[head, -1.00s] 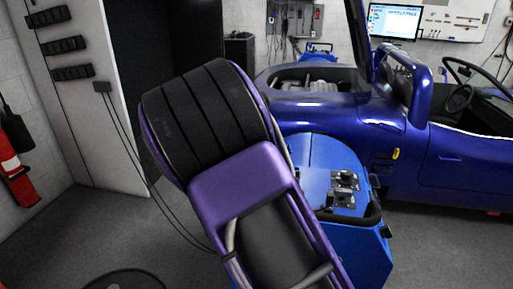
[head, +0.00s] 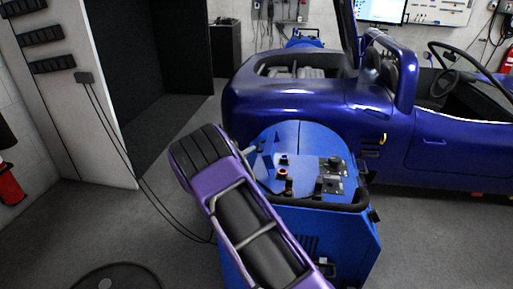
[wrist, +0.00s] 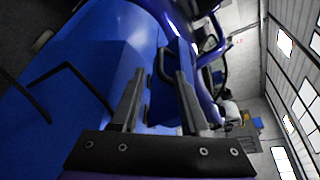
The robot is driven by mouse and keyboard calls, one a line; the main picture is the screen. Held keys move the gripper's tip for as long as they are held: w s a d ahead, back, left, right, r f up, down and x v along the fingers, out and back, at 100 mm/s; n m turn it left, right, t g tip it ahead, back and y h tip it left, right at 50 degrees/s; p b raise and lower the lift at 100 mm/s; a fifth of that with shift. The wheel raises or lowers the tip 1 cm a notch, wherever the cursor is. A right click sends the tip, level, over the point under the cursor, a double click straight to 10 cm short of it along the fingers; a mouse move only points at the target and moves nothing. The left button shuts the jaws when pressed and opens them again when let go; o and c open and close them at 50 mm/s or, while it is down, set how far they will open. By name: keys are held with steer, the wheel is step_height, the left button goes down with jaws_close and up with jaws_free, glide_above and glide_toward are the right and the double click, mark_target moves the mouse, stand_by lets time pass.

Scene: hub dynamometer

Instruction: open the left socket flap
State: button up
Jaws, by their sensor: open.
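The blue dynamometer unit (head: 340,232) stands beside the car. Its top carries two dark square fittings, one farther back (head: 333,164) and one nearer (head: 329,185). I cannot tell which is the left socket flap, or whether any flap is open. My gripper shows in the wrist view (wrist: 159,74), with its two fingers apart and nothing between them. Blue bodywork fills the view behind the fingers, and a dark handle-like bar lies just beyond them. In the head view my purple arm covers the unit's left front; the fingers are hard to make out there.
Small red-and-black fittings (head: 283,173) stand on the unit's top, left of the square ones. A black bar (head: 325,204) runs along its front edge. The blue car (head: 300,105) is close behind. Two cables hang from the wall panel (head: 60,110) at left. Floor left of the unit is mostly open.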

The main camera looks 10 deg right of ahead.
steer(key=x, duration=0.8)
steer(key=shift+w, duration=0.15)
jaws_close()
stand_by(1.1)
